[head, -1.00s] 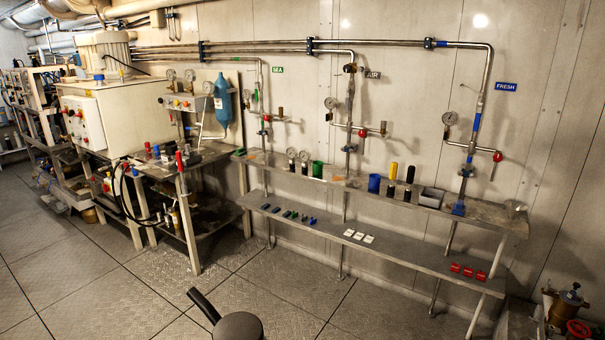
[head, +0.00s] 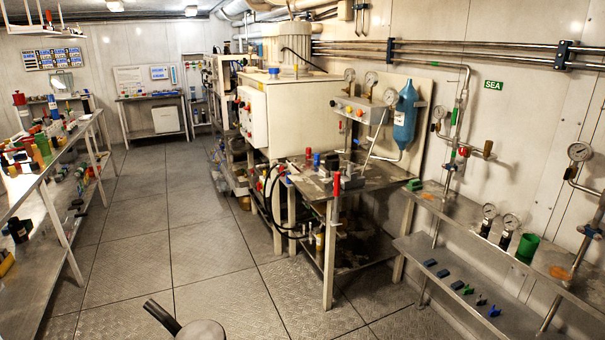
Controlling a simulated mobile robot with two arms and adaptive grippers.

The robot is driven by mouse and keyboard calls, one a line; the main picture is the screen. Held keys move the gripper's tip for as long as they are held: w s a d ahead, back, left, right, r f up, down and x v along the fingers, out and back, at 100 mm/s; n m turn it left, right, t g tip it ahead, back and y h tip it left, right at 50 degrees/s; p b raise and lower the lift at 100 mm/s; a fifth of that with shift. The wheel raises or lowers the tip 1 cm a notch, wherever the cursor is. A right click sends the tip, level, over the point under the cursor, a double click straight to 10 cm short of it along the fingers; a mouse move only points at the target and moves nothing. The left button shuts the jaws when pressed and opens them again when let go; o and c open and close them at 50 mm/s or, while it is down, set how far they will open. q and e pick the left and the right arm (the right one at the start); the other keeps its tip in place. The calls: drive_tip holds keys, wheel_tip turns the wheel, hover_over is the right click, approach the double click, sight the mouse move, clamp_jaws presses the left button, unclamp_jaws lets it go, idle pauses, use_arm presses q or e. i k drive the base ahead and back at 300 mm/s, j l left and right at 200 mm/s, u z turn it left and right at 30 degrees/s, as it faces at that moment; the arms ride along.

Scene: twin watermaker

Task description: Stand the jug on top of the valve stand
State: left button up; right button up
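I cannot pick out a jug with certainty in the head view. A green cup-like container (head: 527,247) stands upright on the upper wall shelf at the right, but I see no handle or spout on it. I cannot tell which thing is the valve stand. Small fittings with red and blue handles (head: 337,184) are on the dark workbench (head: 375,188) in the middle. Neither of my grippers can be made out.
A long shelf unit (head: 62,160) crowded with small items runs along the left. A wall shelf (head: 475,218) with gauges (head: 489,212) is at the right, a lower shelf (head: 440,262) beneath it. The plated floor (head: 165,220) between is open. A white machine (head: 285,110) stands behind the workbench.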

sight(311, 183)
drive_tip(key=i+u, duration=0.35)
drive_tip(key=i, duration=1)
drive_tip(key=i+z, duration=0.3)
drive_tip(key=i, duration=0.2)
drive_tip(key=i+j+z, duration=0.3)
drive_tip(key=i, duration=0.15)
drive_tip(key=i+j+z, duration=0.15)
drive_tip(key=i+z, duration=0.15)
drive_tip(key=i, duration=0.15)
drive_tip(key=i+j+z, duration=0.3)
drive_tip(key=i+j, duration=0.1)
drive_tip(key=i, duration=0.05)
